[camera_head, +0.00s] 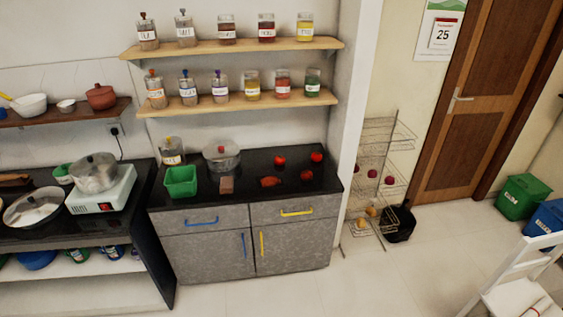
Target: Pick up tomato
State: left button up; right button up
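Two bright red, round tomatoes lie on the black counter at its back right. One tomato (280,160) is left of the other tomato (316,157), and they are apart. A dark red round item (306,175), perhaps an onion, lies just in front of them. A reddish-brown longish item (270,182) lies to the front left. The black counter (245,186) tops a grey cabinet with blue and yellow handles. Neither of my grippers shows in the head view.
A green bin (181,182), a brown block (226,185), a lidded pot (221,156) and a jar (171,152) stand on the counter's left half. Shelves with jars (240,98) hang above. A wire rack (380,175) stands right of the wall edge. Floor in front is clear.

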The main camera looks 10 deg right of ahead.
aim_at(307, 175)
jog(key=z, duration=0.05)
jog(key=i, duration=1.9)
